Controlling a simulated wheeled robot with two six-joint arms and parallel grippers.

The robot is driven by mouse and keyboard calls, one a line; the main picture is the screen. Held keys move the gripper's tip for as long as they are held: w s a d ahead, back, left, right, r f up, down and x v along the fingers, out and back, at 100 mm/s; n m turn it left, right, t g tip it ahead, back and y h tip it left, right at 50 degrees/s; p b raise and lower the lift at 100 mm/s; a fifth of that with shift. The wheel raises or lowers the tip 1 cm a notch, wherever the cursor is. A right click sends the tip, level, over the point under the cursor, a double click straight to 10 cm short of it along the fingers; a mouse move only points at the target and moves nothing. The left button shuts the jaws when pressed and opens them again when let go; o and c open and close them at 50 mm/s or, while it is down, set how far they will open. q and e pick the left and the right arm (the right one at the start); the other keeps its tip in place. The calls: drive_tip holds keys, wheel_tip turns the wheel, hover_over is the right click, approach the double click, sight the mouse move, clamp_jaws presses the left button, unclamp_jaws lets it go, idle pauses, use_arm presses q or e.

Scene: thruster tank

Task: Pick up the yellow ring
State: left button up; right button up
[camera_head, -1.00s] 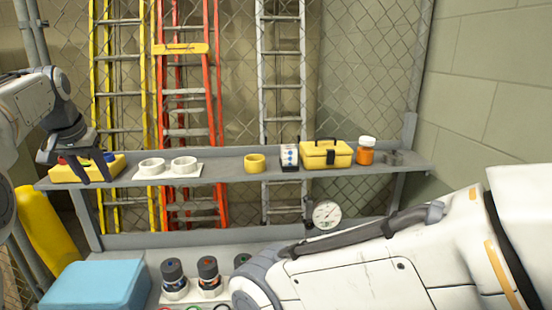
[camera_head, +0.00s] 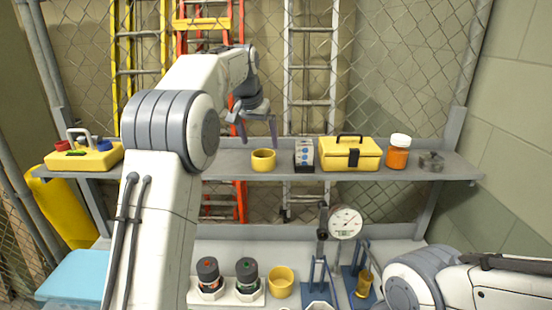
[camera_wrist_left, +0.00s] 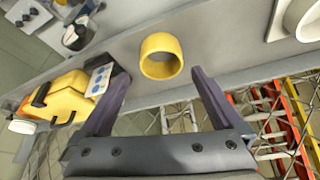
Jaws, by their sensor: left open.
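A yellow ring (camera_head: 263,165) stands on the grey upper shelf, left of a small box with blue dots. My left gripper (camera_head: 258,138) is open and empty, just above and beside this ring in the head view. In the left wrist view the ring (camera_wrist_left: 148,66) lies ahead of and between the open fingers (camera_wrist_left: 156,76), not touching them as far as I can see. A second yellow ring-like piece (camera_head: 281,283) stands on the lower bench. My right arm shows at the lower right, but its gripper is out of view.
The dotted box (camera_head: 304,156), a yellow toolbox (camera_head: 335,158) and an orange jar (camera_head: 397,155) stand right of the ring. A yellow tray (camera_head: 100,160) is at the shelf's left. Knobs and a gauge (camera_head: 345,221) occupy the lower bench. White rings (camera_wrist_left: 304,20) show in the wrist view.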

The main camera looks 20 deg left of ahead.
sight(263, 156)
use_arm(q)
drive_tip(key=x, duration=0.2)
drive_tip(key=shift+w+d+f+p, duration=0.1)
drive_tip(key=shift+w+f+p, duration=0.15)
drive_tip(key=shift+f+p, duration=0.1)
drive_tip(key=shift+w+f+p, duration=0.15)
drive_tip(key=shift+f+p, duration=0.05)
drive_tip(key=shift+p, duration=0.1)
drive_tip(key=p+x, duration=0.2)
drive_tip(key=x, duration=0.1)
drive_tip(key=shift+w+f, duration=0.15)
drive_tip(key=shift+f, duration=0.1)
drive_tip(key=shift+w+f, duration=0.15)
drive_tip(key=shift+f, duration=0.35)
drive_tip(key=c, duration=1.1)
